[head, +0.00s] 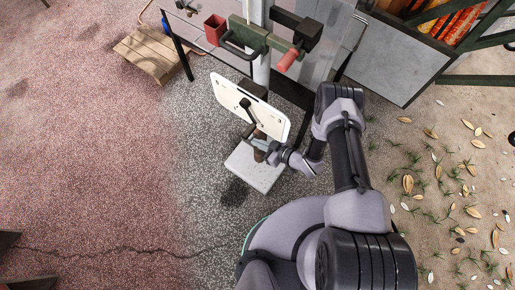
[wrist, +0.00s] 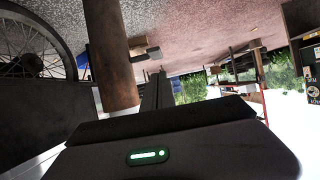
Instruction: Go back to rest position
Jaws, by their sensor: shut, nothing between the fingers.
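My arm reaches up from the bottom right in the head view. My gripper (head: 260,146) is at the lower edge of a white panel (head: 228,96) with a black lever on it. In the head view I cannot tell whether the gripper touches the panel. In the wrist view my gripper (wrist: 158,77) points away from the camera, its fingers together and nothing held. A rusty brown post (wrist: 112,55) stands close to the left of the fingers in that view.
Behind the panel is a stand with a green bar (head: 250,34), a red box (head: 214,29) and a red-handled lever (head: 288,60). A pale slab (head: 256,174) lies below. A wooden pallet (head: 153,50) is at upper left. A spoked wheel (wrist: 33,48) shows left in the wrist view. The left floor is open.

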